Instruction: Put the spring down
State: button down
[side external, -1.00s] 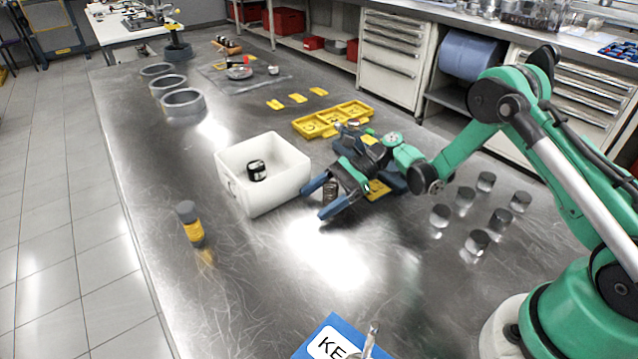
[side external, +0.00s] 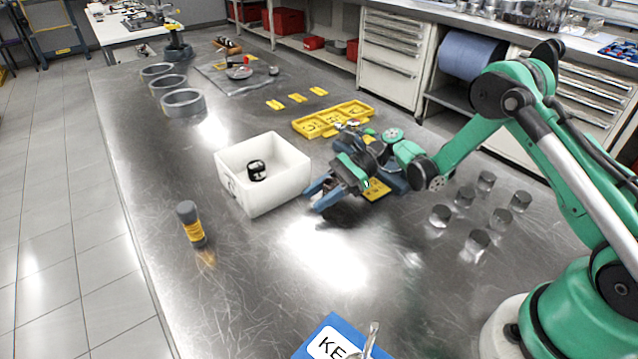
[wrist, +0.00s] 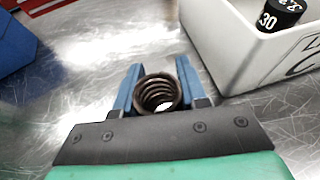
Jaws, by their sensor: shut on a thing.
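The dark coil spring (wrist: 158,93) stands between the two blue fingers of my gripper (wrist: 156,88) in the wrist view, and I see down into its coils. The fingers are shut on its sides. In the side view my gripper (side external: 318,194) is low over the steel table, just right of the white bin. There the spring is mostly hidden by the fingers, and I cannot tell whether its lower end touches the table.
The white bin (side external: 232,188) holds a black cylinder (side external: 257,171). A yellow tray (side external: 333,120) lies behind my gripper. Several metal cylinders (side external: 440,215) stand at right. A dark bottle with a yellow label (side external: 190,224) stands front left.

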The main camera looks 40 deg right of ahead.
jog(key=d+r+m+t+h, duration=0.2)
jog(key=r+m+t+h, duration=0.35)
jog(key=r, duration=0.75)
jog(key=d+r+m+t+h, duration=0.4)
jog(key=r+m, duration=0.3)
jog(key=r, duration=0.7)
jog(key=s+a+f+n+g+y, duration=0.3)
jog(key=s+a+n+g+y, duration=0.2)
jog(key=a+n+g, duration=0.3)
jog(key=s+a+f+n+g+y, duration=0.2)
jog(key=s+a+n+g+y, duration=0.4)
jog(key=a+n, duration=0.3)
jog(key=shift+g+h, duration=0.45)
jog(key=shift+h, duration=0.4)
notch_tip(320, 180, down, 20)
jog(key=shift+w+r, duration=0.1)
jog(key=shift+w, duration=0.05)
jog(key=shift+c, duration=2.4)
grip_release()
